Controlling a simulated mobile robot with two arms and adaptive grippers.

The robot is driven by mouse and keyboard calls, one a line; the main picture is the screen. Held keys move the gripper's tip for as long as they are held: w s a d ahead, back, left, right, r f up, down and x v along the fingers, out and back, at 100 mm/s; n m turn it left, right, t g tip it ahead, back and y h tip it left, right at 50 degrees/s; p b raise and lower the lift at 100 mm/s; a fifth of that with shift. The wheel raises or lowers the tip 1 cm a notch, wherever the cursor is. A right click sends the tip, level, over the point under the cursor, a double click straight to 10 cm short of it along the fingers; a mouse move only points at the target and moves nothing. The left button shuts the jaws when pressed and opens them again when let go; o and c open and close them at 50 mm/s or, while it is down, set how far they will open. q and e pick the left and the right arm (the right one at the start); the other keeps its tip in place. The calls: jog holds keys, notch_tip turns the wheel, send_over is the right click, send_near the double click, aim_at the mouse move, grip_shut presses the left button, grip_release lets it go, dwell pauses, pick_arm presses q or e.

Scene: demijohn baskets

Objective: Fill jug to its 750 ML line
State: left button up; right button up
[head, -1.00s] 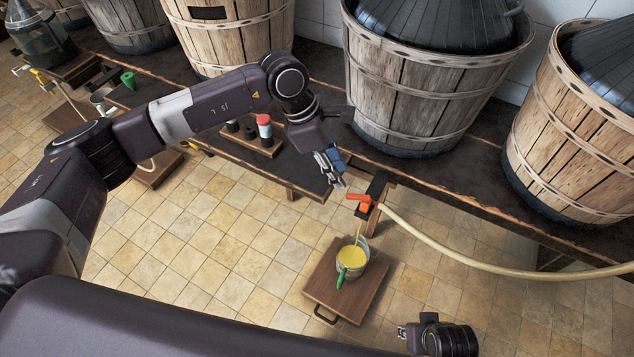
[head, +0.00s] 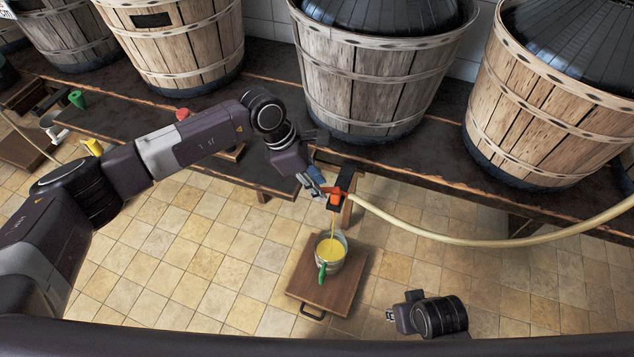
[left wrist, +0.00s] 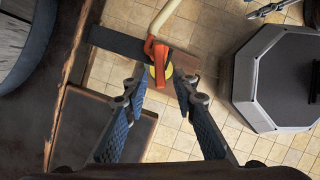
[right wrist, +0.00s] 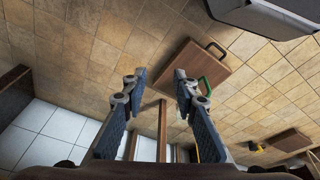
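The jug (head: 341,262) stands upright on a wooden board, with a green handle (head: 322,271) and yellow liquid inside. Its 750 ML line cannot be made out. A thin yellow stream falls into it from the orange tap (head: 335,196) on the hose's end. The tap also shows in the left wrist view (left wrist: 152,47). My left gripper (head: 318,189) is open beside the tap's left side; its fingers (left wrist: 160,88) are apart with nothing gripped between them. My right gripper (right wrist: 157,85) is open and empty, right of the board in the head view (head: 390,316).
The wooden board (head: 345,284) with a black handle lies on the tiled floor. A pale hose (head: 450,241) runs right from the tap. Basketed demijohns (head: 380,75) stand on the dark bench (head: 440,150) behind. Floor right of the board is mostly clear.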

pick_arm(q)
grip_shut()
pick_arm(e)
jog(key=shift+s+f, duration=0.1)
notch_tip(320, 180, up, 8)
jog(key=r+b, duration=0.1)
jog(key=b, duration=0.3)
pick_arm(q)
jog(key=w+m+g+b, duration=0.1)
jog(key=m, duration=0.1)
jog(key=w+m+b, duration=0.1)
jog(key=m+b, duration=0.1)
jog(key=shift+m+g, duration=0.3)
jog(key=shift+g, duration=0.1)
jog(key=shift+o, duration=1)
grip_release()
jog(key=shift+d, duration=0.1)
pick_arm(e)
jog(key=w+a+r+t, duration=0.1)
jog(key=w+r+t, duration=0.1)
jog(key=w, duration=0.2)
jog(key=w+a+r+t+y, duration=0.1)
jog(key=w+r+t, duration=0.1)
jog(key=w+t, duration=0.1)
jog(key=shift+w+a+r, duration=0.2)
jog(key=shift+w+a, duration=0.1)
jog(key=shift+w, duration=0.5)
pick_arm(q)
jog(key=v, duration=1.2)
